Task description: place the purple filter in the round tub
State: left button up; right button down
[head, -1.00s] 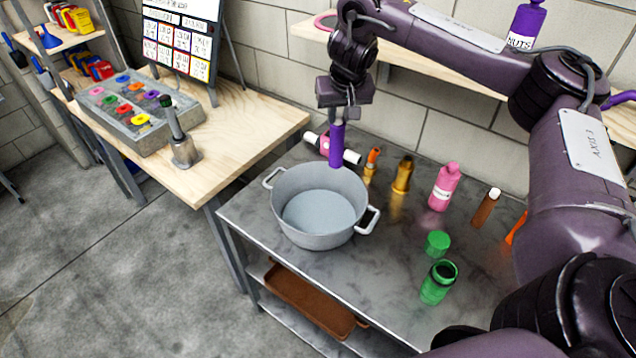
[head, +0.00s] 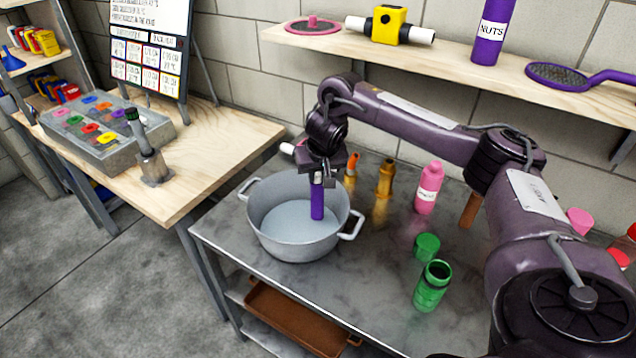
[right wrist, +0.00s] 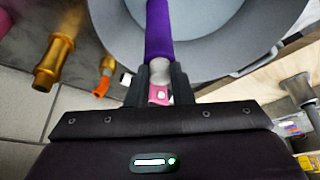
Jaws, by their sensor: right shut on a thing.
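The purple filter (head: 317,201) is a slim upright cylinder. My right gripper (head: 323,173) is shut on its upper end and holds it in the round tub's opening, inside the rim as the head view shows it. In the right wrist view the filter (right wrist: 159,30) reaches from between the fingers (right wrist: 158,82) over the tub's inside. The round tub (head: 290,243) is a grey pot with two side handles, standing on the metal table. Whether the filter's lower end touches the tub floor I cannot tell. My left gripper is not in view.
Behind the tub stand an orange-tipped item (head: 350,168) and a brass fitting (head: 385,178). To the right are a pink bottle (head: 428,188), a green lid (head: 427,246) and an open green jar (head: 433,286). A wooden table (head: 215,150) adjoins at the left.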

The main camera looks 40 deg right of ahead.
aim_at(317, 196)
jog(key=shift+f, duration=1.35)
jog(key=c, duration=1.3)
grip_release()
